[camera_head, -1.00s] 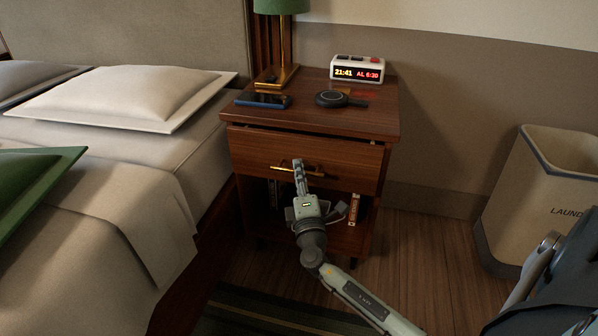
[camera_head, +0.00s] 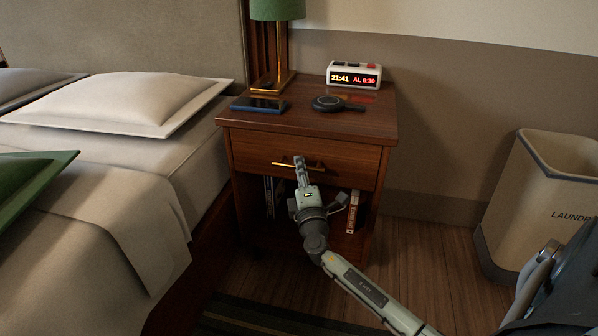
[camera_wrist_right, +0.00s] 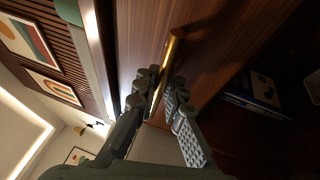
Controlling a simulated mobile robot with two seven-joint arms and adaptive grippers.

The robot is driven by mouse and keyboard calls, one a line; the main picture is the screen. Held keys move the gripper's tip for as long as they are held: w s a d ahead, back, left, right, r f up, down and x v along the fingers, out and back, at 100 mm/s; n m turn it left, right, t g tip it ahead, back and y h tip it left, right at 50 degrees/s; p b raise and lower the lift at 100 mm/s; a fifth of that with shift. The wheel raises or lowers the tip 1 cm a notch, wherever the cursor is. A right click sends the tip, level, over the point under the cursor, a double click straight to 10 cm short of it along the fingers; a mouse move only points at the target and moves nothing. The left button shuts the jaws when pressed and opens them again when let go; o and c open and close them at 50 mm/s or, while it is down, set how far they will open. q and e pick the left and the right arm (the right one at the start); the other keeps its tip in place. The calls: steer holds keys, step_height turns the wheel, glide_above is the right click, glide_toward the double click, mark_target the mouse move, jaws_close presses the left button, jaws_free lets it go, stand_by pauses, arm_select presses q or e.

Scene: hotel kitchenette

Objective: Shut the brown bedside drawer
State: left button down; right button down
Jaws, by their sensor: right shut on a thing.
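The brown bedside drawer (camera_head: 352,166) is in the upper part of the wooden nightstand (camera_head: 360,119). Its front looks flush with the nightstand frame, with no clear gap under the top. A brass bar handle (camera_head: 318,167) runs across its front. My right gripper (camera_head: 300,162) is shut on the middle of the handle. In the right wrist view the fingers of my right gripper (camera_wrist_right: 164,84) lie on either side of the brass handle (camera_wrist_right: 173,48), by the wooden drawer front (camera_wrist_right: 215,45). The fingers hide part of the handle. My left gripper is not in view.
On the nightstand top are a lamp (camera_head: 278,10), a phone (camera_head: 259,105), a round black charger (camera_head: 328,103) and an alarm clock (camera_head: 354,75). Books (camera_head: 353,212) stand on the open shelf below. The bed (camera_head: 95,200) is close at left, a laundry bin (camera_head: 540,200) at right.

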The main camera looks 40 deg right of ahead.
steer(key=c, duration=1.9)
jaws_free()
steer(key=shift+d+f, duration=0.1)
steer(key=v, duration=1.2)
